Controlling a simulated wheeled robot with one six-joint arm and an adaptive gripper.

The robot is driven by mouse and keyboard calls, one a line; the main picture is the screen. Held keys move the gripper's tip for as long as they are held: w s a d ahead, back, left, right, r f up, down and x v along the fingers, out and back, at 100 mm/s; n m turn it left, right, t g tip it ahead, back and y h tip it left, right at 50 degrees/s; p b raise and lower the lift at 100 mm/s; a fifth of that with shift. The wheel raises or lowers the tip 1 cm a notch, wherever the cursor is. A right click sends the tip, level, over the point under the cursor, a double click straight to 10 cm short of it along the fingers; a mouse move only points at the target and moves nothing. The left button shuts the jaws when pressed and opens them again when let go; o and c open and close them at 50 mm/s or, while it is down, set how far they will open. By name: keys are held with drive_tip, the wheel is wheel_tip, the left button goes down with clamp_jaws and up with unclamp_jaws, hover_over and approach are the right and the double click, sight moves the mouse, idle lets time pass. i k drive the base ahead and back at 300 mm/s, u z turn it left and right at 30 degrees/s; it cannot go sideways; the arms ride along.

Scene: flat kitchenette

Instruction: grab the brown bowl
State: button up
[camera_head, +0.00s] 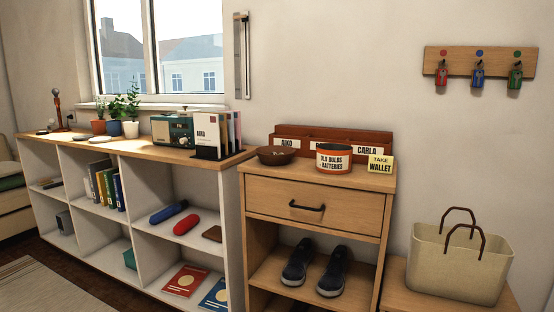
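The brown bowl (276,155) is small, dark and round. It stands upright on the left part of the wooden drawer cabinet's top (319,171), near its back left corner. A wooden letter rack with name labels (333,138) stands behind it. A round tin labelled for old bulbs and batteries (333,158) stands to its right, with a gap between them. The inside of the bowl shows only as a narrow dark strip. My gripper is not in view.
A yellow wallet note (381,164) stands right of the tin. Upright folders (217,135) and a green radio (173,131) stand on the lower-left shelf unit's top (146,148). A beige bag (461,260) sits at the lower right. The drawer (312,205) is closed.

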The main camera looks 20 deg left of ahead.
sight(275, 156)
drive_tip(key=u, duration=0.35)
drive_tip(key=i, duration=0.45)
drive_tip(key=u, duration=1.1)
drive_tip(key=i, duration=1.1)
drive_tip(key=u, duration=0.3)
